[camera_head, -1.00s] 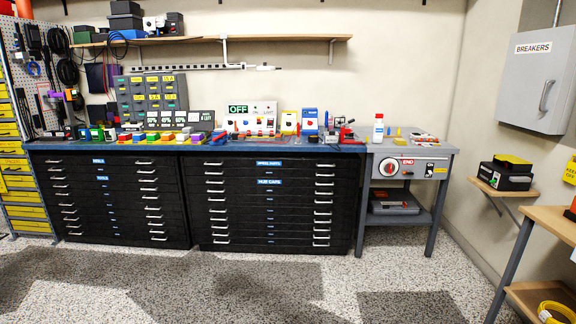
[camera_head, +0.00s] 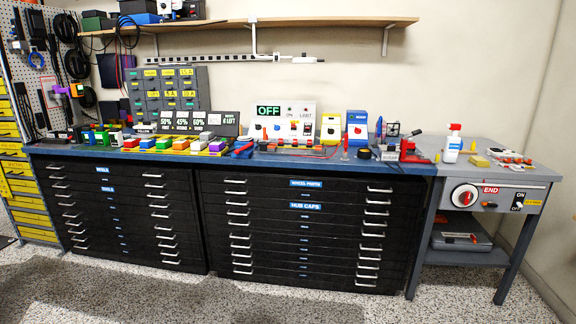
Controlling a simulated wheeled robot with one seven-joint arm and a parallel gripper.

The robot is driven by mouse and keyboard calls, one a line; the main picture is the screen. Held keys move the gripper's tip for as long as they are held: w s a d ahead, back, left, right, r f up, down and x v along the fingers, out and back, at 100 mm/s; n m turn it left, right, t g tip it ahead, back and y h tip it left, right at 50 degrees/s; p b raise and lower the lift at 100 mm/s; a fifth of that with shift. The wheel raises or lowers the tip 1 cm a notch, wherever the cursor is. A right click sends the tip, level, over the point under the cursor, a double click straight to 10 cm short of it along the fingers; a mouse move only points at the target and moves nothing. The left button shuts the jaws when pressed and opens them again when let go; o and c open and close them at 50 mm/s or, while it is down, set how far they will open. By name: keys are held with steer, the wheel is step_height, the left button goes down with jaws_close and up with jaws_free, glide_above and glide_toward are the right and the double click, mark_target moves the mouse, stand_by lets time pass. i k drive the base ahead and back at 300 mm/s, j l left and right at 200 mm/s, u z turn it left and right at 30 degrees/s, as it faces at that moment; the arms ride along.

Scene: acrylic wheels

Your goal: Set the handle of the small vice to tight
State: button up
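A small dark-and-red device (camera_head: 405,152) stands near the right end of the blue workbench (camera_head: 300,160). It looks like the small vice, but it is too small here to be sure. Its handle and how that is set cannot be made out. Dark and red parts crowd close around it. My gripper is not in view.
Black drawer cabinets (camera_head: 300,230) fill the space under the bench. A grey side table (camera_head: 500,172) with a red knob adjoins on the right. A white bottle (camera_head: 453,143) stands near the device. Colored blocks (camera_head: 165,143) line the bench's left. The speckled floor in front is clear.

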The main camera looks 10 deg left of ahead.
mark_target(242, 149)
steer(key=i, duration=1.85)
steer(key=i+u, duration=0.2)
steer(key=i, duration=0.35)
steer(key=i+l+u, duration=0.2)
steer(key=i, duration=0.35)
steer(key=i+l+u, duration=0.2)
steer(key=i, duration=0.35)
steer(key=i+l+u, duration=0.2)
steer(key=i+l, duration=0.2)
steer(key=i, duration=0.1)
